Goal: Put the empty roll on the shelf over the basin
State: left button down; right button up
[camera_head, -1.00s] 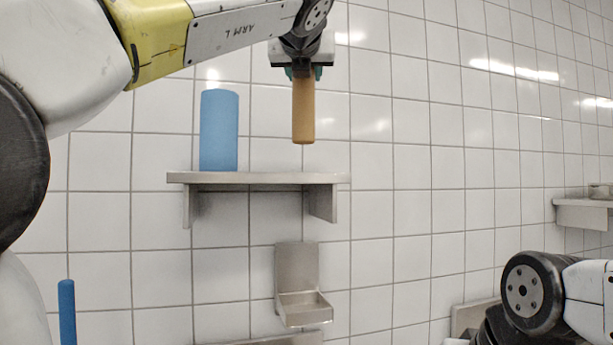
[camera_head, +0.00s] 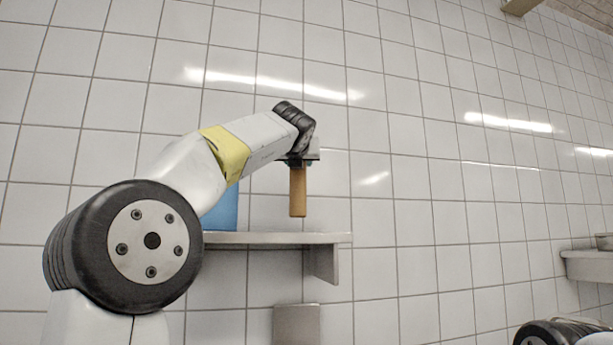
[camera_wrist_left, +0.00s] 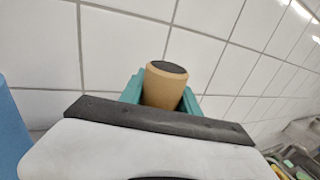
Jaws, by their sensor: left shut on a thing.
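The empty roll (camera_head: 298,195) is a brown cardboard tube. My left gripper (camera_head: 298,166) is shut on its upper end and holds it upright. In the head view its lower end appears just above the right part of the grey wall shelf (camera_head: 275,238); I cannot tell whether it touches. The left wrist view shows the roll (camera_wrist_left: 166,86) between the teal fingers of my left gripper (camera_wrist_left: 160,97), with a dark round end. The basin is not in view. My right gripper is not in view; only part of that arm shows at the bottom right.
A blue roll (camera_head: 222,208) stands on the shelf's left part, partly hidden by my left arm. It also shows at the left edge of the wrist view (camera_wrist_left: 12,145). A metal holder (camera_head: 297,325) is below the shelf. Another shelf (camera_head: 588,266) is at the far right.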

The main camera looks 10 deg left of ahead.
pick_arm(q)
jog(key=shift+f, duration=1.85)
jog(key=c, duration=0.9)
grip_release()
jog(key=shift+s, duration=0.25)
send_near(299, 172)
jog(key=w, duration=0.2)
jog(key=w+r, duration=0.1)
jog(key=shift+a, duration=0.3)
